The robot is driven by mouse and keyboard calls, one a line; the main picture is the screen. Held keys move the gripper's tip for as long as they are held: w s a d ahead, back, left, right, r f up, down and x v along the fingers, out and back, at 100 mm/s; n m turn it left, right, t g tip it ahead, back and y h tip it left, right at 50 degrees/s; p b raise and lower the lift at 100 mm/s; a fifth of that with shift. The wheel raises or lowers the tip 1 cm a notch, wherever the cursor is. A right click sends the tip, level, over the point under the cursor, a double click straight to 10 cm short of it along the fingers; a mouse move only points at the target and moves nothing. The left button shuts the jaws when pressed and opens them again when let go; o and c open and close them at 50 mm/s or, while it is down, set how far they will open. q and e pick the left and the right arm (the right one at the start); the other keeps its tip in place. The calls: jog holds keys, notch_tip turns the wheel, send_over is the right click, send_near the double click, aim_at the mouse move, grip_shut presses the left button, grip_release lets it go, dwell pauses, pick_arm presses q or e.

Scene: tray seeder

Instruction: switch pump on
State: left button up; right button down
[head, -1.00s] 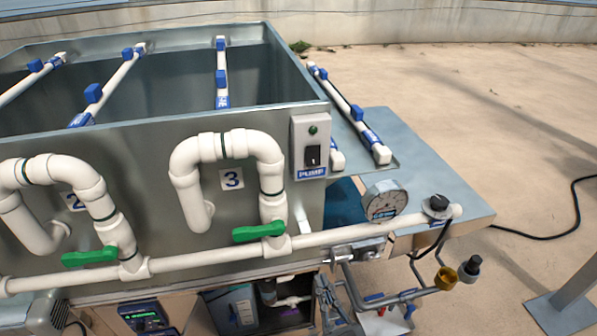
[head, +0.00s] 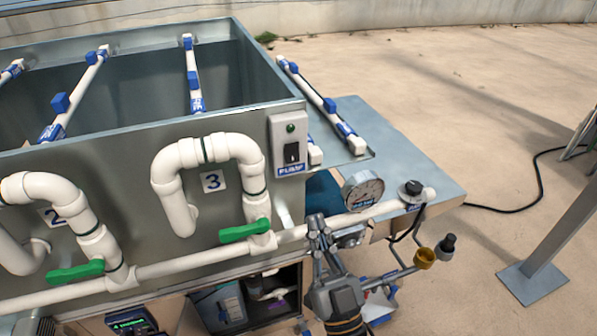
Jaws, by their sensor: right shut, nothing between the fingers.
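The pump switch box (head: 288,146) is a light grey box on the front of the metal tank, near its right corner. It has a dark green lamp (head: 290,128) at the top, a black rocker switch (head: 292,152) and a blue PUMP label (head: 290,169) below. My right gripper (head: 317,222) is shut and empty, pointing up in front of the white pipe, below and slightly right of the switch box and apart from it. It hides part of the pipe and the metal fitting. My left gripper is not in view.
A white pipe (head: 190,262) with green valve handles (head: 245,231) runs along the tank front (head: 120,180). A pressure gauge (head: 362,191) and black knob (head: 411,188) stand right of my gripper. A yellow cup-like fitting (head: 424,258) is lower right. Space before the switch box looks clear.

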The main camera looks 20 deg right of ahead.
aim_at(293, 158)
jog(key=p+x, duration=0.1)
jog(key=x, duration=0.2)
jog(key=f+p+x, duration=0.1)
jog(key=x, duration=0.2)
jog(key=w+p+x, duration=0.1)
jog(key=x, duration=0.2)
jog(key=shift+w+f, duration=0.15)
jog(key=shift+w, duration=0.05)
jog(key=shift+w+f, duration=0.15)
jog(key=shift+w, duration=0.5)
jog(key=shift+s, duration=0.1)
jog(key=shift+w+f+t+b, duration=0.35)
jog(key=shift+f+b, duration=0.1)
jog(key=shift+b, duration=0.7)
jog(key=shift+w+r, duration=0.15)
jog(key=shift+r, duration=0.1)
